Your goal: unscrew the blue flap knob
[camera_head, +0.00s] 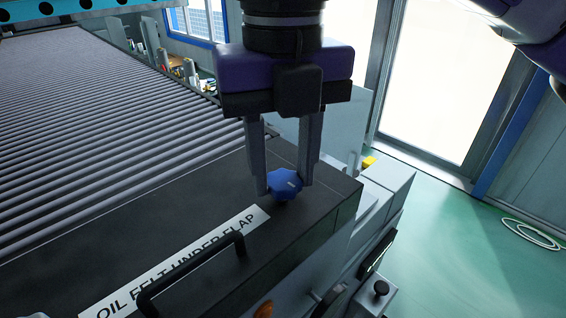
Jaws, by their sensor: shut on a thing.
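The blue flap knob (285,184) is a lobed star knob on the dark flap (318,215), near its right end. My gripper (284,186) points straight down from above, with one finger on the left of the knob and one on the right. The fingers are shut on the knob. A small dark shadow lies just under the knob, and I cannot tell whether it is seated in the flap or lifted slightly.
A roller conveyor (100,110) fills the left. Grey housings (385,185) stand at the right. Green floor (480,255) with a white coiled hose (532,234) is open farther right.

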